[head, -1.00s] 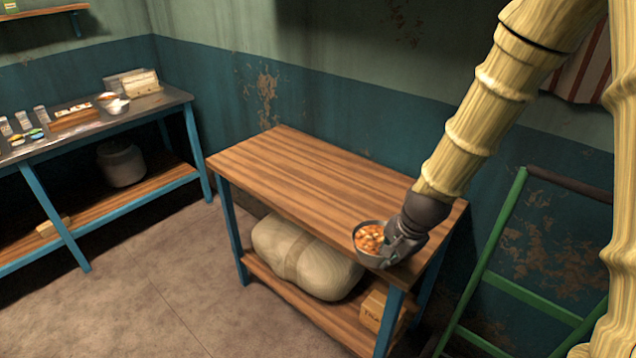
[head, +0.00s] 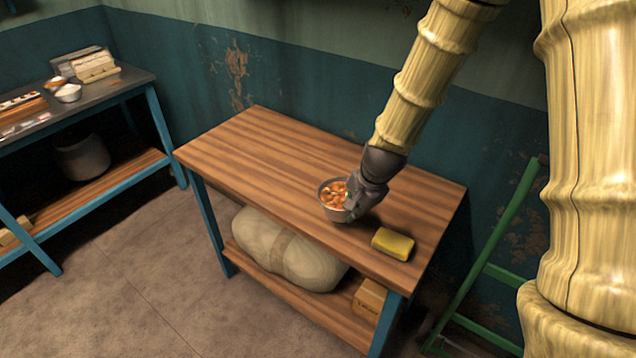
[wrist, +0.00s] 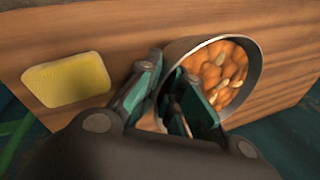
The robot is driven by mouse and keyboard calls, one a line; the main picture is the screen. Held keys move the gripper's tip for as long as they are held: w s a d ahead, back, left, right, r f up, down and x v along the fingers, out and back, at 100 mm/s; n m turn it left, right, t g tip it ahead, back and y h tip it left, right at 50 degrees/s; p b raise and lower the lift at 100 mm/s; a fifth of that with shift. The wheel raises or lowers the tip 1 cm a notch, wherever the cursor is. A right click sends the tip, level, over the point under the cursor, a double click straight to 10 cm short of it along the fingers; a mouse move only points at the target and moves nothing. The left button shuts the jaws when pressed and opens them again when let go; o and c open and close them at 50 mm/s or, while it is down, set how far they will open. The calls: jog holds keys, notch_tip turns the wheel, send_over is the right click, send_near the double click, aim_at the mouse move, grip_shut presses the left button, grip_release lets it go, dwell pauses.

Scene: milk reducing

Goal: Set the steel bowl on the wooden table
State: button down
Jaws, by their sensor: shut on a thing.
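The steel bowl (head: 325,203) holds orange-brown chunks of food with a few paler pieces. My gripper (head: 352,203) is shut on the bowl's right side in the head view. In the wrist view my gripper (wrist: 172,97) has its fingers on either side of the wall of the bowl (wrist: 255,75). The wooden table (head: 255,150) is below, and the bowl is over its top near the front edge. I cannot tell whether the bowl's base touches the wood.
A yellow sponge (head: 393,244) lies on the table to the right of the bowl; it also shows in the wrist view (wrist: 68,79). The table's left half is clear. A sack (head: 285,250) and a box (head: 370,298) sit on the lower shelf. A green frame (head: 500,270) stands at right.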

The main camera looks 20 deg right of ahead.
aim_at(333, 179)
jog(key=w+a+p, duration=0.1)
jog(key=w, duration=0.3)
jog(key=w+p, duration=0.1)
jog(key=w, duration=0.3)
jog(key=w+a+f+p, duration=0.1)
jog(key=w, duration=0.3)
jog(key=shift+a+p, duration=0.3)
jog(key=shift+w+a+f, duration=0.1)
jog(key=shift+w+f, duration=0.05)
jog(key=shift+w, duration=0.2)
jog(key=shift+s+f+p, duration=0.15)
jog(key=shift+f+p, duration=0.7)
jog(key=shift+f, duration=0.85)
jog(key=shift+f, duration=0.1)
jog(key=c, duration=1.6)
grip_release()
jog(key=shift+o, duration=0.2)
jog(key=b+v, duration=0.3)
jog(key=v, duration=0.9)
